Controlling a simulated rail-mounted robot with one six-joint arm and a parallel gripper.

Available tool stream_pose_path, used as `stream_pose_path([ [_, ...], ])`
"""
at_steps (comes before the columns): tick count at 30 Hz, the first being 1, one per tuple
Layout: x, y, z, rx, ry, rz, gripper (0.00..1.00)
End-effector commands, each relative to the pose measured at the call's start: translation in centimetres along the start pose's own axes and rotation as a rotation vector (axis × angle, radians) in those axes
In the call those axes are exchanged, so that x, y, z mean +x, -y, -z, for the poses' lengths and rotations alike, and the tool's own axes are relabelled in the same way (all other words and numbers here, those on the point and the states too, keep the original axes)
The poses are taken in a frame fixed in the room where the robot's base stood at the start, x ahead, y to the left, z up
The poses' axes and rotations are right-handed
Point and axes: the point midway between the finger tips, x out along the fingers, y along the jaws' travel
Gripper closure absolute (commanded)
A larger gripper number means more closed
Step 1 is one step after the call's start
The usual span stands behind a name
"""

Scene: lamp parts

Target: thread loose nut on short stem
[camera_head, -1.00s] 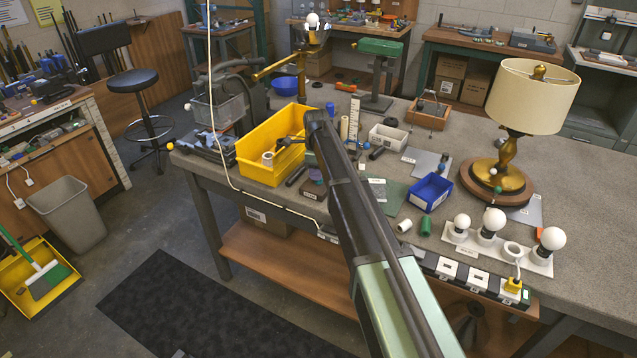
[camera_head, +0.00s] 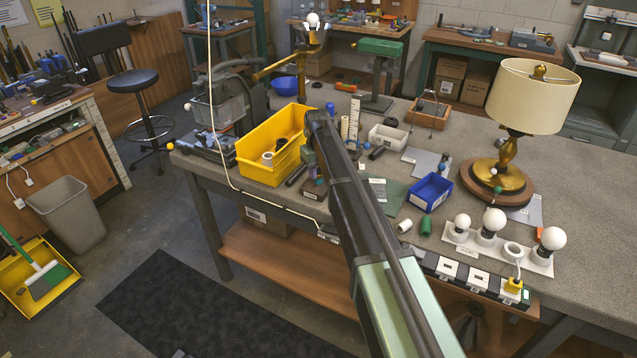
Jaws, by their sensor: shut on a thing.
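My gripper (camera_head: 308,157) is at the end of my dark arm, low over the bench just right of the yellow bin. The arm link covers most of it. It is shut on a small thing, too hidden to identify. A small brown block (camera_head: 312,191) with a teal ball-like part above it stands just below my gripper. Whether they touch cannot be told. I cannot make out the loose nut or the short stem for sure; they may be behind my arm or too small.
Right of my arm are a blue bin (camera_head: 430,191), a white tray (camera_head: 388,138), a white strip with bulbs (camera_head: 474,246) and a brass lamp (camera_head: 507,170). The back right of the bench (camera_head: 585,175) is clear.

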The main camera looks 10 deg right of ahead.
Motion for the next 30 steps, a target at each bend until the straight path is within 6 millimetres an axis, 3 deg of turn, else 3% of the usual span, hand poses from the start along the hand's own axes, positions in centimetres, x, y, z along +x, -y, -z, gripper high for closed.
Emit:
stream_pose_path([
  [1, 0.08, -0.01, 0.12, 0.000, -0.002, 0.000, 0.71],
  [5, 0.07, 0.00, 0.08, -0.001, -0.001, 0.000, 0.53],
  [13, 0.02, -0.03, 0.03, -0.034, 0.000, 0.000, 0.53],
  [21, 0.00, -0.31, 0.06, -0.556, 0.000, 0.000, 0.53],
  [26, 0.00, -0.33, 0.07, -0.618, 0.000, 0.000, 0.53],
  [30, 0.00, -0.44, 0.18, -0.839, 0.000, 0.000, 0.53],
])
